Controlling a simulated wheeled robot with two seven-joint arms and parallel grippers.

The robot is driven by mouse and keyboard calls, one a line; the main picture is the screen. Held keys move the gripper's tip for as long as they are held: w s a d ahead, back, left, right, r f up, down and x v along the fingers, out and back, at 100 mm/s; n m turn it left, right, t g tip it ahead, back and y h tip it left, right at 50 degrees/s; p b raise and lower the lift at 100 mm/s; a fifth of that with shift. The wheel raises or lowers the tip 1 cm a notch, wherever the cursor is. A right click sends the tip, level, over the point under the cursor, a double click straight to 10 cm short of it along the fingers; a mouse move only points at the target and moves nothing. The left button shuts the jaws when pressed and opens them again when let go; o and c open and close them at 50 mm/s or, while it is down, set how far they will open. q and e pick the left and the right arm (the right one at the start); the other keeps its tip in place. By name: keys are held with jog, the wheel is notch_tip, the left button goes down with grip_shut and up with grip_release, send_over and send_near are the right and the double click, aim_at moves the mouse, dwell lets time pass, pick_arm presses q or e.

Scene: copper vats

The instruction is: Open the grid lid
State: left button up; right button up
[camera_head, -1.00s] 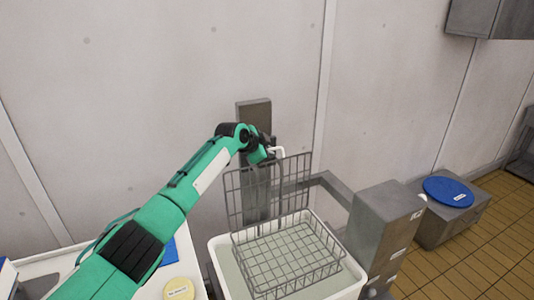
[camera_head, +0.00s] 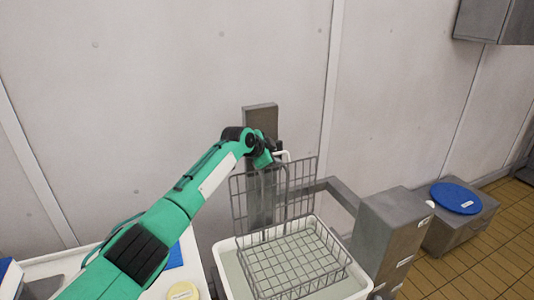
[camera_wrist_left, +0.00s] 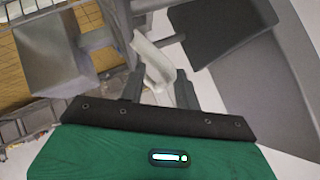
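The grid lid (camera_head: 240,205) is a grey wire panel standing nearly upright at the back of the wire basket (camera_head: 300,262) in the head view. My right gripper is not in view.
The basket sits in a white-rimmed tub (camera_head: 228,268). A grey post (camera_head: 260,117) stands behind the lid. A grey metal box (camera_head: 390,235) is right of the tub, and a blue round lid (camera_head: 455,197) lies farther right. A white table (camera_head: 45,266) is at left.

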pick_arm(q)
jog(key=shift+s+a+r, duration=0.25)
jog(key=shift+a, duration=0.05)
jog(key=b+v, duration=0.4)
jog(key=v, duration=0.9)
jog(key=shift+f, duration=0.1)
